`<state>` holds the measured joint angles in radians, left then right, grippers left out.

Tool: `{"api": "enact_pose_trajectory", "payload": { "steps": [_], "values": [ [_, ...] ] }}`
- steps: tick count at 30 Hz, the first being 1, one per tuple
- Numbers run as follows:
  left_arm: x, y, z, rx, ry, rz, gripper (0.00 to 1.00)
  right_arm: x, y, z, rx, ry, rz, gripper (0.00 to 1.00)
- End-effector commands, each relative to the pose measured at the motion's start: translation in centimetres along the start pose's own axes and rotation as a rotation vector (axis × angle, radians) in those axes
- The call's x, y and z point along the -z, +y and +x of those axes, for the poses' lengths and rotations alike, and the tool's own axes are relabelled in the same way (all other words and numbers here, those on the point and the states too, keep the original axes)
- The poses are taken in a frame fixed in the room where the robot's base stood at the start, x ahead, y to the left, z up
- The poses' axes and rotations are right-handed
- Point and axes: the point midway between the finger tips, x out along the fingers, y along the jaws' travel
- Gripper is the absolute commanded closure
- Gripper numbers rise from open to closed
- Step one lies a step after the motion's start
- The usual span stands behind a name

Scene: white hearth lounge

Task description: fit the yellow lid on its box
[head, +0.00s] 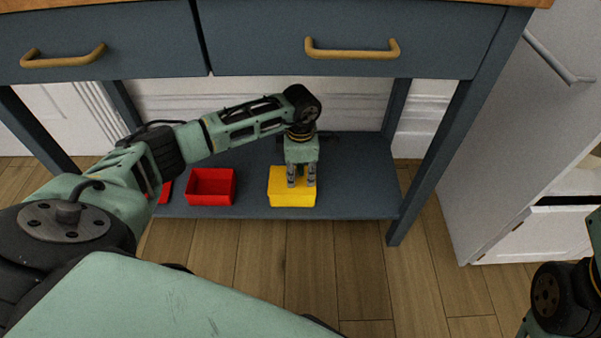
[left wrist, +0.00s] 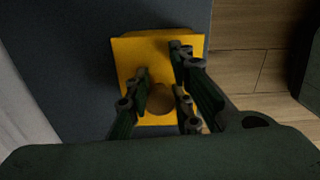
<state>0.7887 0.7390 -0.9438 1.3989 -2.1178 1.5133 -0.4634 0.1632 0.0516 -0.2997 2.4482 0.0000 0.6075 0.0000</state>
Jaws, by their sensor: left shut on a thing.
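The yellow lid (head: 279,178) lies level over the yellow box (head: 292,201) on the low blue shelf. The head view does not show clearly whether the lid is fully seated or slightly above the rim. In the left wrist view the lid (left wrist: 142,48) fills the middle, with a round knob (left wrist: 160,100) between the fingers. My left gripper (head: 301,183) points down over the lid and is shut on its knob. The lid hides the inside of the box. My right gripper is out of view; only part of my right arm shows at the lower right.
An open red box (head: 211,200) stands left of the yellow one on the shelf (head: 358,185). A red piece (head: 165,192) is partly hidden by my left arm. Drawers hang above, and table legs stand at the sides. The shelf right of the yellow box is clear.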

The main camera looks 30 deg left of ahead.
Motion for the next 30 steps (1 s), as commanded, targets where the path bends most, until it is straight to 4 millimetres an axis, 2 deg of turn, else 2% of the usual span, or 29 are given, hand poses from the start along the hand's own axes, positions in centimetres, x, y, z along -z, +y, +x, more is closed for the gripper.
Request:
{"api": "enact_pose_trajectory", "payload": {
  "steps": [13, 14, 15, 21, 27, 30],
  "values": [
    [-0.03, 0.00, 0.14, 0.000, 0.000, 0.000, 1.00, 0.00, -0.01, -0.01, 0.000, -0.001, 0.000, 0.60],
    [-0.02, 0.00, 0.15, 0.000, 0.000, 0.000, 0.78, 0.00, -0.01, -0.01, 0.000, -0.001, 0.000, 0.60],
    [-0.02, -0.01, 0.14, 0.000, 0.000, 0.000, 0.74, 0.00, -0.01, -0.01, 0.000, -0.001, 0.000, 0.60],
    [-0.02, -0.01, 0.15, 0.000, 0.000, 0.000, 0.57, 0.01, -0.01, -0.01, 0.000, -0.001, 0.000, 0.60],
    [-0.02, -0.02, 0.16, 0.000, 0.000, 0.000, 0.57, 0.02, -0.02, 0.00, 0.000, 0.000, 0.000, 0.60],
    [-0.01, -0.03, 0.17, 0.000, 0.001, 0.000, 0.49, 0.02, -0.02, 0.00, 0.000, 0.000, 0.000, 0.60]
  ]
}}
